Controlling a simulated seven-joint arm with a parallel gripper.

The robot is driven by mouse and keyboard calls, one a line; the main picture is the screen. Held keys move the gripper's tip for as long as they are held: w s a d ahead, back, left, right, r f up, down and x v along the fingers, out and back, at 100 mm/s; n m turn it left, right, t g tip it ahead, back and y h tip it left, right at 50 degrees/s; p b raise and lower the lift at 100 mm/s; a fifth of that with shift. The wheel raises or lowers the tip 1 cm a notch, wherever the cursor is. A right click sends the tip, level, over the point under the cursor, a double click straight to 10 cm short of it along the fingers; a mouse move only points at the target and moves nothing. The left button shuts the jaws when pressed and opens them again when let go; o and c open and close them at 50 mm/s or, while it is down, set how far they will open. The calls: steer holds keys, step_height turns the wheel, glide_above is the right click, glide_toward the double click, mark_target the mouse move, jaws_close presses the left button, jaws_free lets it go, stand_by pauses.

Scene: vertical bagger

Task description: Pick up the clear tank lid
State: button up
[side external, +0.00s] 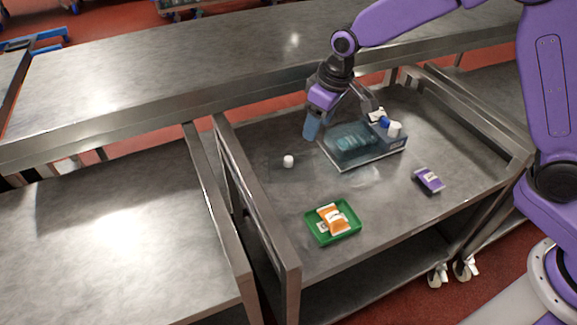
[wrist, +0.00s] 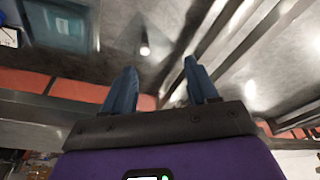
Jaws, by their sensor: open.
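The clear tank lid shows as a faint see-through sheet with a small white knob (side external: 288,160), flat on the cart top left of the tank. Its edges are hard to make out. In the wrist view the white knob (wrist: 145,49) appears ahead of my fingers, toward the left one. My gripper (side external: 338,118) is open and empty, held above the cart by the left end of the tank, up and right of the knob. Its two blue fingers (wrist: 160,70) stand apart in the wrist view. The clear bluish tank (side external: 378,160) holds items that are hard to tell apart.
A green tray (side external: 317,235) with an orange packet (side external: 333,219) sits at the cart's front. A purple packet (side external: 429,180) lies to the right. White and blue items (side external: 394,129) are at the tank's back right. The cart's raised metal rail (side external: 255,195) bounds the left side.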

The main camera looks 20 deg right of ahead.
steer(key=w+f+m, duration=0.2)
steer(key=w+f, duration=0.2)
steer(key=w, duration=0.3)
glide_toward(289, 158)
steer(key=shift+t, duration=0.4)
steer(key=x, duration=0.9)
steer(key=shift+s, duration=0.4)
jaws_close()
